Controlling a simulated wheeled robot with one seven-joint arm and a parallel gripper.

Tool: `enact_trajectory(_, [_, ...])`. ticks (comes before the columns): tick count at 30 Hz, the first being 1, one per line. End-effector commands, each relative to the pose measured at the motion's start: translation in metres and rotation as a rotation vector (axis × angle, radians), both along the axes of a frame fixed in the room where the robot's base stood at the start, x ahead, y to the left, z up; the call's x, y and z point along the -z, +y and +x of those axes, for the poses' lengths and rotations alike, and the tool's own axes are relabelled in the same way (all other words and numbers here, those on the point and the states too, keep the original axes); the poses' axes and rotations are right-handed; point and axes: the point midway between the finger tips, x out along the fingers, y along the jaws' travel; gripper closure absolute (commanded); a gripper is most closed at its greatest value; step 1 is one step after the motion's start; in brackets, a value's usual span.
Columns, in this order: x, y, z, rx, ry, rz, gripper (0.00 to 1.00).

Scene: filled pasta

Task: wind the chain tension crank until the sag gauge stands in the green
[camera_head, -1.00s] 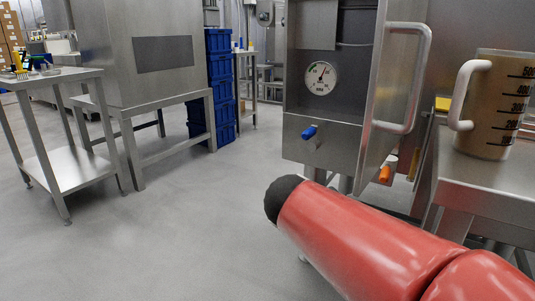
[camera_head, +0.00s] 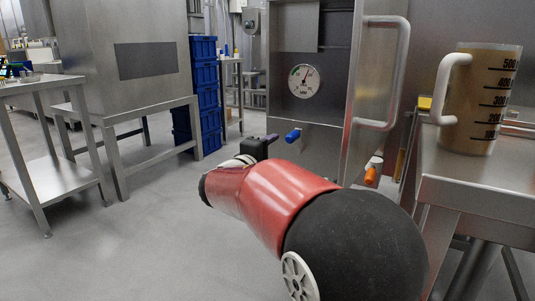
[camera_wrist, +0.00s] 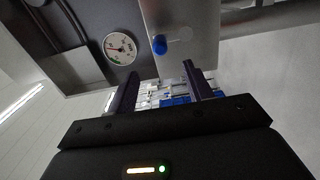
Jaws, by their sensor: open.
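The sag gauge (camera_head: 304,81) is a round white dial on the steel cabinet front. Its needle points up and slightly right; a small green patch shows at the dial's left. It also shows in the wrist view (camera_wrist: 120,48). The blue grip of the crank (camera_head: 293,136) sticks out below the gauge and appears in the wrist view (camera_wrist: 159,44) beyond the fingertips. My gripper (camera_wrist: 157,82) is open and empty, apart from the blue grip. In the head view my gripper (camera_head: 262,146) is just left of the grip, partly hidden by my wrist.
An open cabinet door with a big handle (camera_head: 402,75) stands right of the gauge. An orange grip (camera_head: 371,176) is below it. A measuring jug (camera_head: 484,110) stands on the steel table (camera_head: 475,187) at right. Blue crates (camera_head: 206,95) are stacked at left.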

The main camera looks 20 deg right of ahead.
Motion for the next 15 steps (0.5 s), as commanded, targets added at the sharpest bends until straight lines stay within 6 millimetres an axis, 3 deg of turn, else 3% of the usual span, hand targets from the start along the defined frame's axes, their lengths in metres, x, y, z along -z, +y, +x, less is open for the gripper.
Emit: enact_trajectory(15, [-0.003, -0.049, 0.037, 0.002, 0.003, 0.002, 0.49])
